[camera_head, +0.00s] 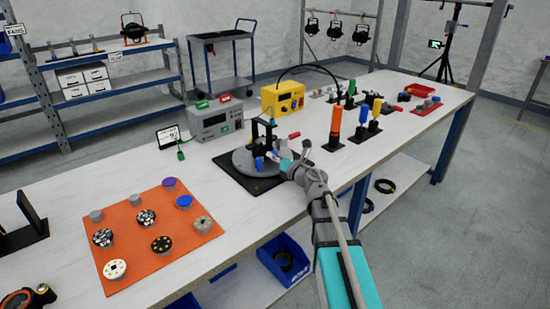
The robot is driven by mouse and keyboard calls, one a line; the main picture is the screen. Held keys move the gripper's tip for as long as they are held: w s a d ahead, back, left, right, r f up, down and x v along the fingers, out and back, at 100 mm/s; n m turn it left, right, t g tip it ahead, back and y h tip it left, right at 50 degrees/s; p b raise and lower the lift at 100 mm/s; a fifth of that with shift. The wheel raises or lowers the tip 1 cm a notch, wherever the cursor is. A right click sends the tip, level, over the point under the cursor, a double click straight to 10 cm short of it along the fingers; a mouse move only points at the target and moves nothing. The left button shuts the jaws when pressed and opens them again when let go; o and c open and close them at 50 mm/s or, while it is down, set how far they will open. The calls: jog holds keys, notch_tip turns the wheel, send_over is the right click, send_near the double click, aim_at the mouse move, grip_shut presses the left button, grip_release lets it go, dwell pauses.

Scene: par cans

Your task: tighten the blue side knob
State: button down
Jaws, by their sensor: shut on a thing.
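A dark par can fixture (254,132) stands on a round grey turntable (242,168) on a black mat in the middle of the bench. The blue side knob (259,164) is low on the fixture's near side. My gripper (270,158) reaches in from the right and is shut on the blue knob. The fingertips are small in this view, and the gripper partly hides the turntable's right side. A red-handled part (294,135) sticks out on the right, just above my gripper.
A grey meter box (215,122) and a yellow box (284,97) stand behind the turntable. Upright orange (335,122) and blue-handled tools stand to the right. An orange mat (135,262) with several round parts lies at the front left. Bare bench lies left of the turntable.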

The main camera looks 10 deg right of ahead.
jog(key=shift+c, duration=1.5)
grip_release()
